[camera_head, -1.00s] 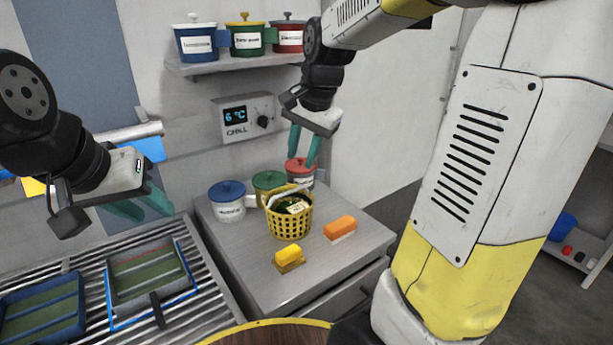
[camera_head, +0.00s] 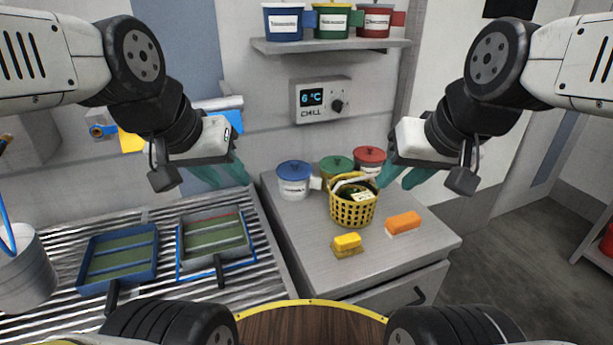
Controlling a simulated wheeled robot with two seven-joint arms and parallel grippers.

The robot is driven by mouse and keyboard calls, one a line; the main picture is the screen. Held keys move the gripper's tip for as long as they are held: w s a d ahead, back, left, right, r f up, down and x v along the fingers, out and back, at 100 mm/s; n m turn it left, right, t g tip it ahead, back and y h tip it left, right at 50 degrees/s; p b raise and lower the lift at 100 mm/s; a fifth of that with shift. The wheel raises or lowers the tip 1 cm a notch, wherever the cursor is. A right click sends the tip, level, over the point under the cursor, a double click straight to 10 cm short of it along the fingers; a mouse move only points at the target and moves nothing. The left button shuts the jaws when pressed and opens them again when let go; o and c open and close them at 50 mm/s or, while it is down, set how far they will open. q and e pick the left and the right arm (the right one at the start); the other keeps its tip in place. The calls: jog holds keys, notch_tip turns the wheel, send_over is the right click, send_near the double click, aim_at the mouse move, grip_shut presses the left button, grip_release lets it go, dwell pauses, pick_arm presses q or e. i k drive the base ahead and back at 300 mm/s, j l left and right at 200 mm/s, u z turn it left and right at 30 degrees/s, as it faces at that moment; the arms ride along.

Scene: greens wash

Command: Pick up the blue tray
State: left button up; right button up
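The blue tray (camera_head: 136,278), with green strips inside and a dark handle at its front, lies on the ribbed metal drainboard (camera_head: 165,310) at the lower left. A grey tray (camera_head: 251,243) with blue and red edging lies just to its right. My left gripper (camera_head: 223,176) has its teal fingers apart and empty, above and behind the grey tray, up and right of the blue tray. My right gripper (camera_head: 402,177) is open and appears empty, by the red-lidded pot (camera_head: 369,159) and the yellow basket (camera_head: 353,211), far right of the blue tray.
A grey bucket (camera_head: 25,275) stands left of the blue tray. Blue-lidded (camera_head: 294,184) and green-lidded (camera_head: 335,165) pots share the counter (camera_head: 310,240) with yellow (camera_head: 347,242) and orange (camera_head: 404,221) blocks. A round wooden top (camera_head: 310,328) is in front. A shelf holds pots above.

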aim_at(112, 262)
jog(key=u, duration=1.7)
